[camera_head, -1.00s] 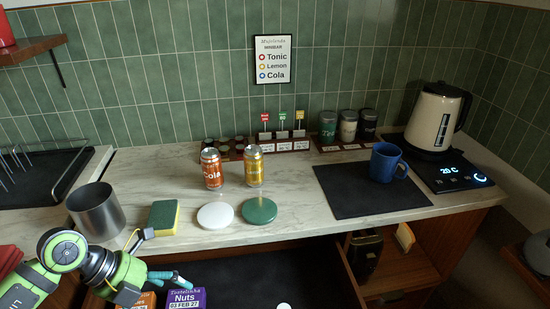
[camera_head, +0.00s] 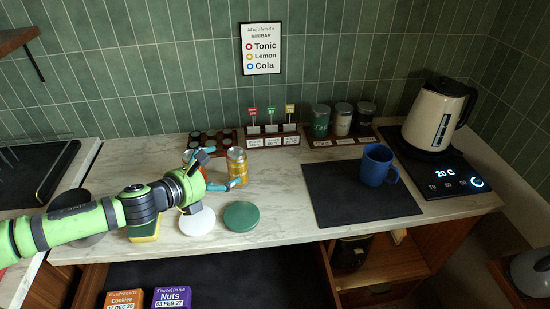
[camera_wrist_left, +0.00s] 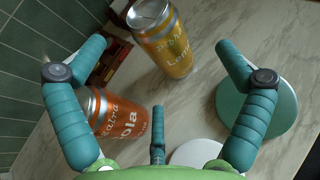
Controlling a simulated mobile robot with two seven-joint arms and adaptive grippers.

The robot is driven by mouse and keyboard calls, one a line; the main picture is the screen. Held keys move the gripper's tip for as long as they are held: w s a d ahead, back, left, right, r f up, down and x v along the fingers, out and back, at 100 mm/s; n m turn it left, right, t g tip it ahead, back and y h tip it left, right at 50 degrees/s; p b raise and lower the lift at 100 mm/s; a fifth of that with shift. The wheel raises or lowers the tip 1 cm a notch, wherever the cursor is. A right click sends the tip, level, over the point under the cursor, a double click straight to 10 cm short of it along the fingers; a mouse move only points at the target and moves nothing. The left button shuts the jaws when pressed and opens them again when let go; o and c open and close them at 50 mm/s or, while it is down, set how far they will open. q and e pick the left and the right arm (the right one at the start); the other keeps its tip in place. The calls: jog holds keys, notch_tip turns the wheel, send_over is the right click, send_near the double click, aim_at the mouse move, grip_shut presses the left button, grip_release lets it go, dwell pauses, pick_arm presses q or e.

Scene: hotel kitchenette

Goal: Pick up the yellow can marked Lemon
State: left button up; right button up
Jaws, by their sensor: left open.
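The yellow Lemon can (camera_head: 237,167) stands upright on the marble counter. My left gripper (camera_head: 214,168) is just left of it, open and empty, its fingers pointing toward the can. In the left wrist view the Lemon can (camera_wrist_left: 168,45) lies ahead, roughly between the two outer fingertips (camera_wrist_left: 163,47), with its lettering visible. An orange can marked Cola (camera_wrist_left: 120,115) stands closer, beside the left finger in that view; whether they touch is unclear. In the head view my gripper mostly hides the orange can. My right gripper is not in view.
A green coaster (camera_head: 241,217) and a white coaster (camera_head: 197,221) lie in front of the cans. A sponge (camera_head: 144,231) is under my arm. A blue mug (camera_head: 377,165) stands on a dark mat (camera_head: 340,196) to the right. A rack (camera_head: 272,141) stands behind.

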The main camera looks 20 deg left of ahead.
aim_at(234, 164)
pick_arm(q)
jog(key=shift+w+a+f+y, duration=0.2)
jog(key=shift+w+f+y, duration=0.05)
jog(key=shift+y, duration=0.05)
jog(key=shift+p+x, duration=0.8)
jog(key=shift+x, duration=0.1)
jog(key=x, duration=0.1)
jog(key=p+x, duration=0.1)
jog(key=x, duration=0.2)
jog(key=shift+w+d+r+p, duration=0.2)
jog(key=shift+r+p, duration=0.05)
jog(key=shift+p, duration=0.1)
jog(key=shift+w+f, duration=0.2)
jog(key=shift+c, duration=0.4)
jog(key=shift+r, duration=0.1)
jog(key=c, duration=1.4)
